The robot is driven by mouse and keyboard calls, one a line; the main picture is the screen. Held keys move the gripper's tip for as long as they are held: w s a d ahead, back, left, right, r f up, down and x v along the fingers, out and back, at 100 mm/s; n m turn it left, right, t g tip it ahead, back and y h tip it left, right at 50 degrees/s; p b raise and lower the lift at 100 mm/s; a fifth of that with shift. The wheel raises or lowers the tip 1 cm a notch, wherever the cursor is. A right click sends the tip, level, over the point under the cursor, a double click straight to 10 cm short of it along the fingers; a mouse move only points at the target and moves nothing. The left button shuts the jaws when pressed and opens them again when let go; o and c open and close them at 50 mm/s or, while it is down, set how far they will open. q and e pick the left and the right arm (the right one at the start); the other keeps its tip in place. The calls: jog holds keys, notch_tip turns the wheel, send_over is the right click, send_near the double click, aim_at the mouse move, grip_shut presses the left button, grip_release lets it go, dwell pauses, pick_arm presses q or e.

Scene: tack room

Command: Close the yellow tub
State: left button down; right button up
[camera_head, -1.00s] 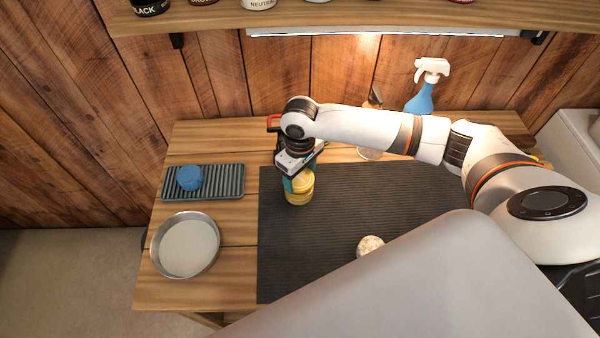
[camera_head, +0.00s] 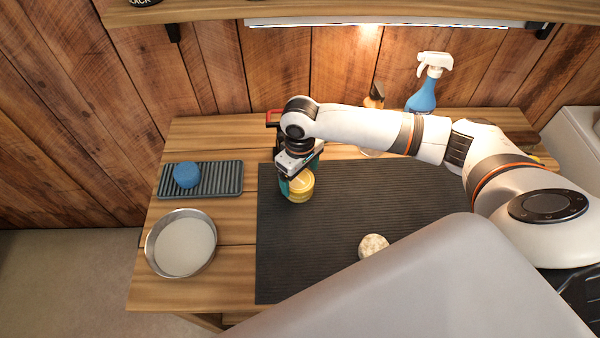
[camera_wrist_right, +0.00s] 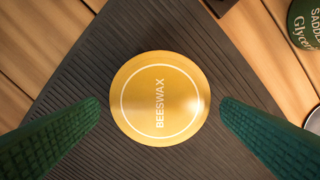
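The yellow tub (camera_head: 301,187) stands upright on the dark ribbed mat (camera_head: 330,215), near its back left corner. In the right wrist view its round yellow top (camera_wrist_right: 160,98), printed BEESWAX, faces the camera and appears level. Whether the lid is fully seated cannot be told. My right gripper (camera_head: 292,182) is over the tub, pointing down. In the right wrist view its green fingers (camera_wrist_right: 160,112) are spread on either side of the yellow top, with a visible gap on each side. My left gripper is not in view.
A grey ribbed tray (camera_head: 225,180) with a blue round item (camera_head: 186,175) and a round metal pan (camera_head: 209,262) are at left. A cream round item (camera_head: 373,246) lies on the mat. A blue spray bottle (camera_head: 424,95) stands behind my arm. A green tin (camera_wrist_right: 306,22) shows in the wrist view.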

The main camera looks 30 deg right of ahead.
jog(key=shift+o, duration=0.4)
jog(key=shift+r, duration=0.3)
notch_tip(320, 180, up, 11)
jog(key=b, duration=0.1)
jog(key=shift+r, duration=0.2)
